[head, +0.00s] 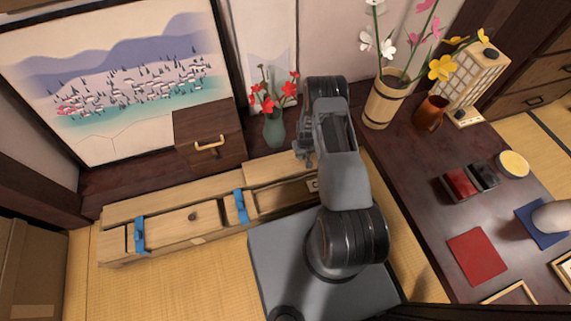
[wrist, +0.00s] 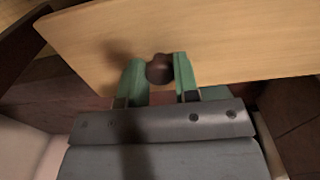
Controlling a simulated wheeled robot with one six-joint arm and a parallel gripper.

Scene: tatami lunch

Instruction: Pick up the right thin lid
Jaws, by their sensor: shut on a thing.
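A long pale wooden box (head: 120,216) lies on the tatami against the dark ledge. The right thin lid (head: 270,168), a pale board, shows at the box's right end, partly hidden by my arm. In the wrist view, my gripper (wrist: 158,72) has its green fingers on either side of the dark knob (wrist: 159,69) of this lid (wrist: 235,40), shut on it. In the head view, my gripper (head: 303,150) is mostly hidden by my arm.
A green vase (head: 275,128) with red flowers and a dark drawer box (head: 210,137) stand on the ledge behind the box. A dark table (head: 420,180) with a planter (head: 383,102) is at the right. Open tatami (head: 170,285) lies in front.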

